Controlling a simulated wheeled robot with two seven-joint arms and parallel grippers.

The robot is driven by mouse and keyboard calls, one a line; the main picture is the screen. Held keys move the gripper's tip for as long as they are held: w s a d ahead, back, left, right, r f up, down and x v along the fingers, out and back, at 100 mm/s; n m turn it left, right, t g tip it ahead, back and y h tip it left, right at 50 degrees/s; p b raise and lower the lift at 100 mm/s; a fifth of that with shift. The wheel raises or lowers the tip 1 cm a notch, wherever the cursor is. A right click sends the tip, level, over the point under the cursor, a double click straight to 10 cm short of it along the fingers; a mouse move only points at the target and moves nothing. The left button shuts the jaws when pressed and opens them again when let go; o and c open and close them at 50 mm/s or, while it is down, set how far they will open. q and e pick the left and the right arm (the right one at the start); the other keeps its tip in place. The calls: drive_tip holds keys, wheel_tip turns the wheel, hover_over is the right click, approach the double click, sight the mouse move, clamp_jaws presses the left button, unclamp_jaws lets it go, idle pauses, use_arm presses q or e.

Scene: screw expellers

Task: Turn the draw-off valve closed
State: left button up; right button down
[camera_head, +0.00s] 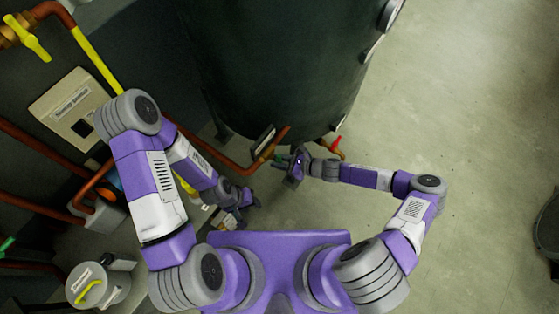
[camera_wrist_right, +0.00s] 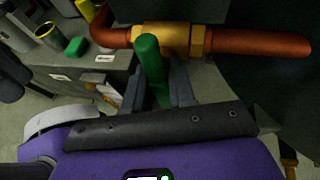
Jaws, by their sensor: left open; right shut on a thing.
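A brass valve (camera_wrist_right: 172,38) with a green lever handle (camera_wrist_right: 149,62) sits on a copper pipe in the right wrist view. The lever stands out across the line of the pipe, towards my gripper. My right gripper (camera_wrist_right: 160,88) is shut on the green lever, with a grey finger on each side of it. In the head view my right gripper (camera_head: 281,162) is at the foot of the dark tank, by the copper pipe. My left gripper (camera_head: 252,199) is open and apart from the valve, low at the left.
The large dark tank (camera_head: 280,70) rises just behind the valve. A red-handled valve (camera_head: 337,148) is close to the right of my right gripper. Copper pipes (camera_head: 215,155), a yellow-handled valve (camera_head: 32,40) and a pale box (camera_head: 70,108) fill the left. Open floor (camera_head: 470,120) lies at right.

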drive_tip(key=shift+s+f, duration=0.1)
drive_tip(key=shift+s, duration=0.1)
idle(0.4)
drive_tip(key=c, duration=1)
unclamp_jaws()
drive_tip(key=shift+c, duration=0.2)
drive_tip(key=shift+w, duration=0.1)
drive_tip(key=shift+w, duration=0.1)
